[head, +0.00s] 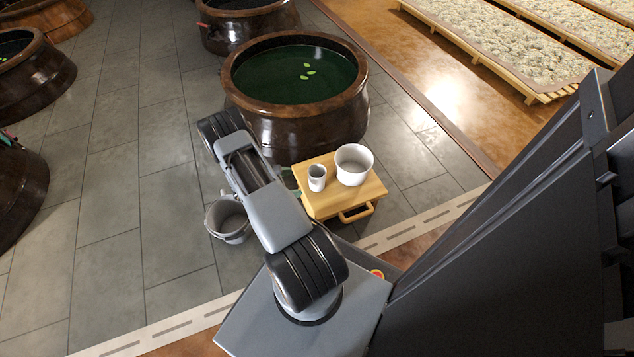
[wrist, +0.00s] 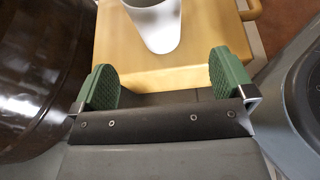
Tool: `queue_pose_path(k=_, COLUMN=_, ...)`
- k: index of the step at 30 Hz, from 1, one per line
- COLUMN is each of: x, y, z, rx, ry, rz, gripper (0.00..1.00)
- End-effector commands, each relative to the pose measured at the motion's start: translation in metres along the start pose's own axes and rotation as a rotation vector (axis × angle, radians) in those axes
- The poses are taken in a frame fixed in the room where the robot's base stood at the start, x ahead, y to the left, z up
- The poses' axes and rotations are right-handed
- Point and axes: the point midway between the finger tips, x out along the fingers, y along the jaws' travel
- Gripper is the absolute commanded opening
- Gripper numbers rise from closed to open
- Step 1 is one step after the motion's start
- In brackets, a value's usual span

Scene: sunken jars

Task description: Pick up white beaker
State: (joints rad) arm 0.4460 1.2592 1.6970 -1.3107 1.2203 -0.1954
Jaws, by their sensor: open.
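The white beaker (head: 317,178) stands upright on a small yellow wooden stool (head: 325,204), near its left edge. It also shows at the top of the wrist view (wrist: 155,22), where the frame cuts it off. My gripper (wrist: 162,76) is open, its two green pads wide apart with nothing between them. The beaker is beyond the pads, apart from them and roughly in line with the gap. In the head view my arm hides most of the gripper; a bit of green shows just left of the stool.
A wider white bowl (head: 354,166) stands right beside the beaker on the stool. A large brown jar (head: 296,115) of green liquid with leaves rises behind the stool. A grey bucket (head: 228,220) is on the floor left of my arm. Tiled floor (head: 110,230) lies open farther left.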

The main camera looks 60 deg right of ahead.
Motion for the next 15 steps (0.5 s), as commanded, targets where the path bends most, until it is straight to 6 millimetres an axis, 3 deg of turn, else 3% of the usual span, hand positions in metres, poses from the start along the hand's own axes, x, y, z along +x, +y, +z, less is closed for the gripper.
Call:
queue_pose_path(k=6, x=0.034, y=0.000, z=-0.001, rx=0.002, ry=0.000, rz=-0.002, gripper=1.00)
queue_pose_path(k=15, x=0.052, y=0.000, z=-0.002, rx=0.002, ry=0.001, rz=-0.002, gripper=1.00)
